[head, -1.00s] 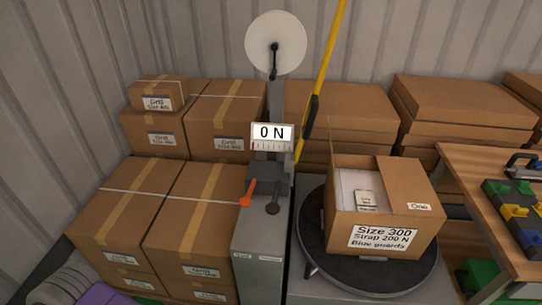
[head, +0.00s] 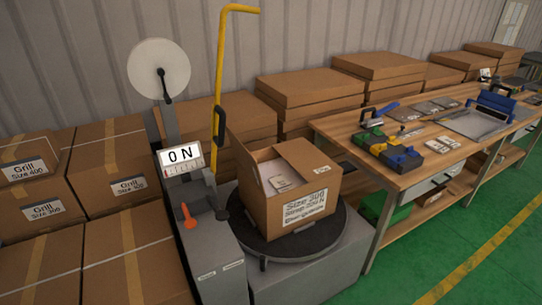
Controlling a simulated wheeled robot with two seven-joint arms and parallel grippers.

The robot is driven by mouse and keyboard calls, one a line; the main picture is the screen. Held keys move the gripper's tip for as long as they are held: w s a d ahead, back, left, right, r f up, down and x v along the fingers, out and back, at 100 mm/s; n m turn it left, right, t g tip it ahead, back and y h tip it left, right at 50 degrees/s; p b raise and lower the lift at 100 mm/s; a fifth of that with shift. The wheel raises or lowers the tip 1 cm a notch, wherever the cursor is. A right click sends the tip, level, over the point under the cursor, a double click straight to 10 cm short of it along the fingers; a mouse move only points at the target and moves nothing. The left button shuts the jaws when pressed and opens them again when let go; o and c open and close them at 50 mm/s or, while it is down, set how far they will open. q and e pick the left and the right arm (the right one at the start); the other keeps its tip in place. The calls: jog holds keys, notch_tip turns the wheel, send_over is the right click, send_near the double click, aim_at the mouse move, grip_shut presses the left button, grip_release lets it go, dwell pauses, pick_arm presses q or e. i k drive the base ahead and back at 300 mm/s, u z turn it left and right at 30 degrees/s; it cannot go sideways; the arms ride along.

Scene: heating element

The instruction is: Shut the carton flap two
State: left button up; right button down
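The open carton (head: 278,205) stands on a round black turntable (head: 335,238) in the head view. Inside lies a white item with a small label (head: 279,183). Neither of my grippers shows in the view.
A strapping machine (head: 205,240) with a 0 N display (head: 182,158), white reel (head: 159,69) and yellow bar (head: 222,70) stands left of the carton. Stacked cartons (head: 35,170) fill the left. A wooden bench (head: 345,130) with tools is at right. Green floor (head: 440,235) is open at front right.

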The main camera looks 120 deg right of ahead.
aim_at(246, 160)
jog(key=z, duration=2.1)
